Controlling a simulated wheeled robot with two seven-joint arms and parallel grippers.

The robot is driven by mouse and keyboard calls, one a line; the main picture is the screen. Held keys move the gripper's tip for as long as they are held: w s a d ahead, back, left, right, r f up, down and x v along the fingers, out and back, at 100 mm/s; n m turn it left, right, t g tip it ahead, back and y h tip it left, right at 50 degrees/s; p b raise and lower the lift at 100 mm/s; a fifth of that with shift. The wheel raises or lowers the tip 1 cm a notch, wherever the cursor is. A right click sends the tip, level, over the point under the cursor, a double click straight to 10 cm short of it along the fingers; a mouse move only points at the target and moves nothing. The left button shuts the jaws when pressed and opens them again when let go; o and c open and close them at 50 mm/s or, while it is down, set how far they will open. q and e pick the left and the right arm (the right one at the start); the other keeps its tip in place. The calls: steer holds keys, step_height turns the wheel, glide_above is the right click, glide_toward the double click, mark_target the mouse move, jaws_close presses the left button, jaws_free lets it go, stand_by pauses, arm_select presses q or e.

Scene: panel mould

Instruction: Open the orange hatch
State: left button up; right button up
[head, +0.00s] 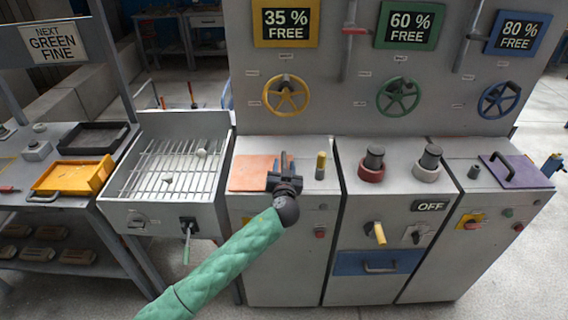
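The orange hatch (250,173) lies flat on top of the left grey cabinet, under the yellow handwheel. My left gripper (284,166) is at the right edge of the hatch, its green-sleeved arm coming up from below. Dark upright parts show at the fingertips. A handle there is hard to tell from the fingers, and the gripper hides this side of the hatch. I cannot tell whether the fingers are open or closed on anything. My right gripper is not in view.
A yellow-topped knob (320,166) stands close to the right of my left gripper. The tall panel with handwheels rises behind. A grid tray (143,218) is at left. A purple hatch (518,172) with a dark handle is at far right.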

arm_select(q)
steer(key=shift+w+f, duration=0.15)
steer(key=shift+w, duration=0.15)
jaws_close()
steer(key=shift+s, duration=0.1)
